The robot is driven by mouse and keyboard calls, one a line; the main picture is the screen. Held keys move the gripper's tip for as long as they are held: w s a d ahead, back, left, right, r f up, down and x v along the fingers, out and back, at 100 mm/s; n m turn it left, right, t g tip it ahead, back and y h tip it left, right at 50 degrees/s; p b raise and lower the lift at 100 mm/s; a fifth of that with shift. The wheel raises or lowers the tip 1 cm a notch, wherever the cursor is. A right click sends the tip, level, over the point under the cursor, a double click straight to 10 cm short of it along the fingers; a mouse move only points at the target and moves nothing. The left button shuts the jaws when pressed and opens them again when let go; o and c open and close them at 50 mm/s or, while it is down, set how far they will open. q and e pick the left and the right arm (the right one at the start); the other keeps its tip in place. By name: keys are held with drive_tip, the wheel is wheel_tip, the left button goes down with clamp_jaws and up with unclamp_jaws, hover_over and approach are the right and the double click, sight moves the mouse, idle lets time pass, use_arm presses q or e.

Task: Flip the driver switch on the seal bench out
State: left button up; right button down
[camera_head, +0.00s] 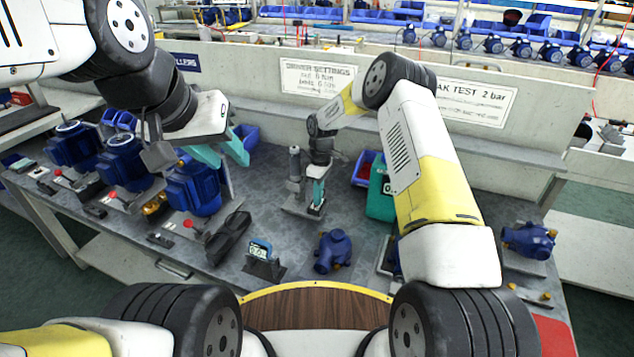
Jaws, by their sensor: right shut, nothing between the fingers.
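A grey upright cylinder (294,163), which looks like the driver, stands on a small grey stand (297,207) at the back middle of the bench (270,190). No switch on it can be made out; it may be hidden by my gripper or too small. My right gripper (317,196) points down just right of the cylinder, its teal fingers shut with nothing between them. Whether it touches the driver or the stand cannot be told. My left gripper (222,152) is at the left above the bench, its teal fingers apart and empty, near a blue motor pump.
Blue pumps (196,187) with red-knobbed fixtures line the bench's left. A small display (262,252), a dark tray (228,236) and a blue pump body (332,252) lie in front. A teal box (380,200) is right of my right gripper. A signed panel (318,78) closes the back.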

drive_tip(key=shift+w+d+r, duration=0.1)
drive_tip(key=shift+w+d, duration=0.15)
drive_tip(key=shift+w, duration=0.3)
drive_tip(key=shift+r, duration=0.1)
wheel_tip(320, 180, up, 14)
drive_tip(key=s+a, duration=0.1)
drive_tip(key=s, duration=0.1)
drive_tip(key=shift+s+f, duration=0.2)
drive_tip(key=shift+s, duration=0.05)
